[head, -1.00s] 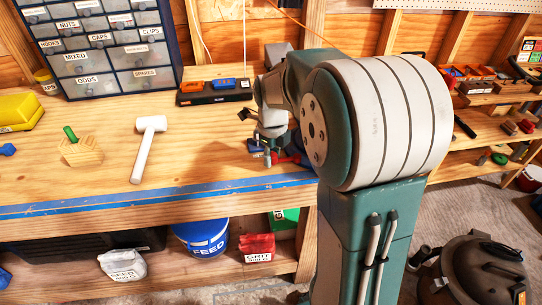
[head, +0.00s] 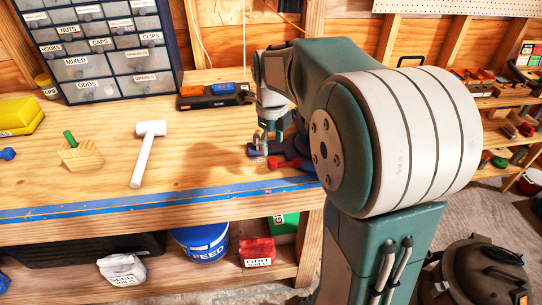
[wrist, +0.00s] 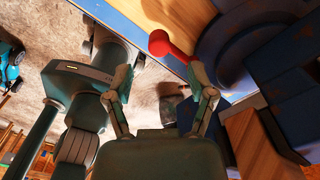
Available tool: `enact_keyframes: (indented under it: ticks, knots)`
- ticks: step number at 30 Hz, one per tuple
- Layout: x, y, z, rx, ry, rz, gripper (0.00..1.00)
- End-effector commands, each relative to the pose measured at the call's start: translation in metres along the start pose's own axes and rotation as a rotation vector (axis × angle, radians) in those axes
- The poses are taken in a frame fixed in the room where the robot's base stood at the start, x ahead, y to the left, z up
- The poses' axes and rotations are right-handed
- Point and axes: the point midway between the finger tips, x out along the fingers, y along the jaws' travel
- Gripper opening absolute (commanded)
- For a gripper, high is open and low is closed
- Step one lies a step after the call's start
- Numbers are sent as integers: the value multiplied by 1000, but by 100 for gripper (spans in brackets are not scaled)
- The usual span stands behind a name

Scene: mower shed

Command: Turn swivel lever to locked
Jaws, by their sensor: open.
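A dark blue bench vise (head: 259,152) stands near the front edge of the workbench, partly hidden by my arm. A red lever (head: 284,163) with a rounded end sticks out low beside it. In the wrist view the red lever (wrist: 168,46) shows beyond my fingertips, close to the right one, next to the vise's round blue base (wrist: 232,38). My gripper (head: 272,132) points down over the vise. In the wrist view my gripper (wrist: 160,72) is open, with nothing between its fingers. I cannot tell whether the right fingertip touches the lever.
A white mallet (head: 149,150) and a wooden block with a green peg (head: 80,153) lie left on the bench. A black tray with coloured blocks (head: 215,94) is behind the gripper. A drawer cabinet (head: 105,50) stands at the back left. The bench between mallet and vise is clear.

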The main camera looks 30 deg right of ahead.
Motion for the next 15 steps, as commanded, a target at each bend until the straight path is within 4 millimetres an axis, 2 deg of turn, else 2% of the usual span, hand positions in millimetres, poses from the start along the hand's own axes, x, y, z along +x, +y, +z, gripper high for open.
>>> enact_keyframes:
  ticks: [1,6,10,15]
  knots:
    - [-12,-1,1,0,-4,-3,71]
    - [-40,-1,1,1,-1,-2,71]
    - [-52,0,0,1,1,0,71]
    - [-56,0,0,1,2,1,71]
